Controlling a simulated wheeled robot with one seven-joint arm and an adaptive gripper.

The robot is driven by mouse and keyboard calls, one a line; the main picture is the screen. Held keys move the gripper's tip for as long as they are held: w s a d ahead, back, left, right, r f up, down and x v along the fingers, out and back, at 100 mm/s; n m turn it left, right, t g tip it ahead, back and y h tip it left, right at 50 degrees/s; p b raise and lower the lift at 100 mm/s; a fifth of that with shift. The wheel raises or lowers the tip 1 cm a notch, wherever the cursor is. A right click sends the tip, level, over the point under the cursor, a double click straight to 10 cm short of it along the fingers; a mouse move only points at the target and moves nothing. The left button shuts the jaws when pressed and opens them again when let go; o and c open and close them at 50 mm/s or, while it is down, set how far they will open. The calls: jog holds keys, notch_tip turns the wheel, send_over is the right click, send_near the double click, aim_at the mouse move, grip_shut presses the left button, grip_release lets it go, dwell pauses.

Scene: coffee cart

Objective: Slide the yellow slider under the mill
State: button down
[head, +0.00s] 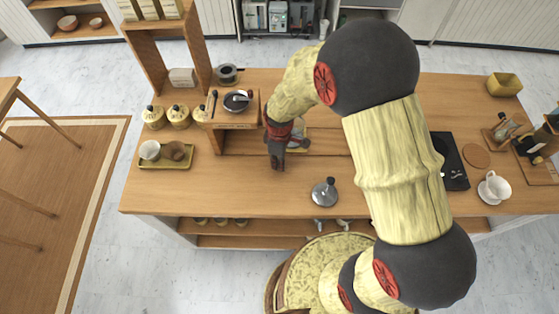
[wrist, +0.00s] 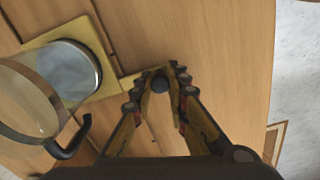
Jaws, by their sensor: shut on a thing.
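The mill (head: 237,101) stands on a wooden stand at the back, left of my gripper in the head view. The yellow slider (wrist: 36,45) is a square plate with a round metal cup (wrist: 68,68) on it, seen at upper left in the wrist view. A narrow arm runs from the plate to a dark knob (wrist: 160,84). My gripper (wrist: 168,76) is shut on this knob. In the head view my gripper (head: 277,163) points down beside the wooden track, and the slider (head: 304,132) is mostly hidden behind my arm, right of the stand.
A wooden track (head: 330,142) runs right from the mill stand. A tamper-like metal object (head: 325,192) stands near the front edge. A tray (head: 150,164) and several yellow canisters (head: 178,117) are at left. A glass vessel (wrist: 28,100) with a dark handle is close in the wrist view.

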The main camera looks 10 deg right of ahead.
jog(key=shift+a, duration=0.1)
dwell(0.3)
jog(key=a, duration=0.2)
jog(key=w+a, duration=0.1)
jog(key=a, duration=0.1)
jog(key=shift+a, duration=0.25)
jog(key=shift+d, duration=0.1)
jog(key=c, duration=1.7)
grip_release()
jog(key=shift+c, duration=0.2)
notch_tip(320, 180, up, 12)
